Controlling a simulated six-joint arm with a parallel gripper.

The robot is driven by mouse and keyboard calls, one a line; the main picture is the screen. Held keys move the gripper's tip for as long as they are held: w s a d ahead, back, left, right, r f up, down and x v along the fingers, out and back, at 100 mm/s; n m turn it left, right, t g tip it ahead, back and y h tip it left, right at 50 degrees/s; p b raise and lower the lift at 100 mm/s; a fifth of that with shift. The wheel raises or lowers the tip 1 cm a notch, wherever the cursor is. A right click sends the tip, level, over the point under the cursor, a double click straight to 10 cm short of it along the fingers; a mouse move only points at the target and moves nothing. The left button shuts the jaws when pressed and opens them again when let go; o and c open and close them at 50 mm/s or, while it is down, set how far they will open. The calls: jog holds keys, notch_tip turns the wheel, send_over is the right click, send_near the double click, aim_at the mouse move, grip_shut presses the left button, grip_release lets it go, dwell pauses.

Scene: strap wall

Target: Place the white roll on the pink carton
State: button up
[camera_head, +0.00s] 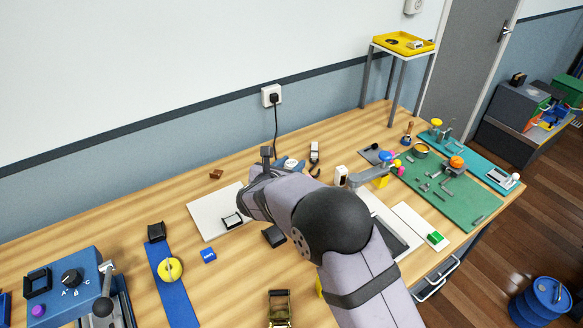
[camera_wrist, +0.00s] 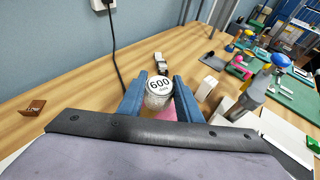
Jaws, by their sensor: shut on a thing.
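In the wrist view the white roll (camera_wrist: 159,84), with "600" on its top face, is between the two blue fingers of my gripper (camera_wrist: 158,92), which is shut on it. A pink surface, likely the pink carton (camera_wrist: 169,114), shows just below the roll, partly hidden by the roll and the fingers. I cannot tell whether roll and carton touch. In the head view my arm hides the carton, and only a small bit of the gripper end (camera_head: 290,162) shows beyond the wrist.
A black-and-white item (camera_wrist: 161,63) stands beyond the roll. A white block (camera_wrist: 206,88) is to its right. A brown block (camera_wrist: 33,107) lies on the left. A wall cable hangs behind. In the head view a green mat (camera_head: 475,208) with tools is on the right.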

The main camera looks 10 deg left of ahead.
jog(key=shift+f, duration=0.8)
jog(key=shift+f, duration=0.2)
jog(key=o, duration=1)
jog(key=shift+o, duration=0.2)
jog(key=shift+r, duration=0.15)
jog(key=shift+r, duration=0.1)
jog(key=b+v, duration=0.2)
jog(key=v, duration=1)
jog(key=shift+a, duration=0.1)
